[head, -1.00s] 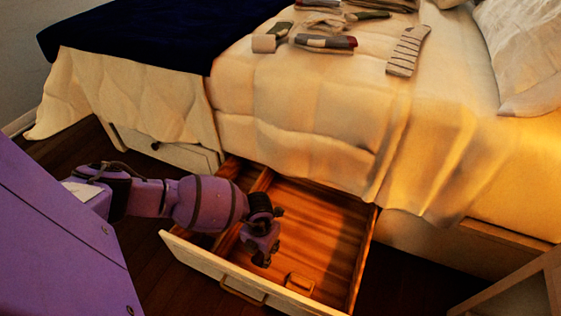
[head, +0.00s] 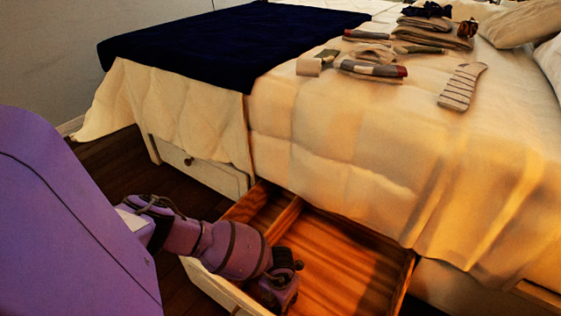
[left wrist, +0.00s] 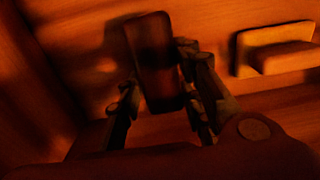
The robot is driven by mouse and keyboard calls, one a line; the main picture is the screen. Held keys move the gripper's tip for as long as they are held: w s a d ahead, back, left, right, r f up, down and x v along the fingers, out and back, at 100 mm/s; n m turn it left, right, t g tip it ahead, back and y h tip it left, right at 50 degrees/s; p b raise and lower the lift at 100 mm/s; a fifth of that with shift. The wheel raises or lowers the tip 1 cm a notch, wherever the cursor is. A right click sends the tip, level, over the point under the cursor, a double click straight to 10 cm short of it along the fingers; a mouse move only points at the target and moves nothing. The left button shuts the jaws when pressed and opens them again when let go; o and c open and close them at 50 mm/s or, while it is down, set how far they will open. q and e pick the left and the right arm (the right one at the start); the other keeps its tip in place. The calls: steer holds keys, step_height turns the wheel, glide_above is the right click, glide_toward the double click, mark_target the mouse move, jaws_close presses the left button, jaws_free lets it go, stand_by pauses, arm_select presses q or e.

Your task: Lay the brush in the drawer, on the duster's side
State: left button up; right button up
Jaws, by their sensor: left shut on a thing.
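The open drawer (head: 352,262) sticks out below the bed, with a divider (head: 282,222) between a narrow left compartment and a wide right one. My left gripper (head: 282,299) is low over the front of the drawer, near the divider. In the left wrist view its fingers (left wrist: 160,88) are shut on a dark, oblong thing, apparently the brush (left wrist: 152,50). Close behind it is a wooden surface in shadow; I cannot tell whether the brush touches it. I cannot make out a duster. My right gripper is not in view.
A small wooden block-like piece (left wrist: 280,52) shows right of the brush. The bed (head: 330,130) overhangs the drawer's back with its cover. Folded clothes (head: 372,70) and a striped sock (head: 462,87) lie on it. The visible right compartment floor is clear.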

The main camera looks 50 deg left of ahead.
arm_select(q)
steer(key=shift+f, duration=0.1)
steer(key=o, duration=1.1)
steer(key=shift+o, duration=0.4)
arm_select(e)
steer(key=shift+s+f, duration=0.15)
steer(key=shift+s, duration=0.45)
arm_select(q)
step_height(320, 180, up, 12)
steer(key=p, duration=0.6)
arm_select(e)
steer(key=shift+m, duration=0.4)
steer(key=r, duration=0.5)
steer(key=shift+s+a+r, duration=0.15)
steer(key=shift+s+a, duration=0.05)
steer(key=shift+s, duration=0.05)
arm_select(q)
steer(key=shift+r, duration=0.2)
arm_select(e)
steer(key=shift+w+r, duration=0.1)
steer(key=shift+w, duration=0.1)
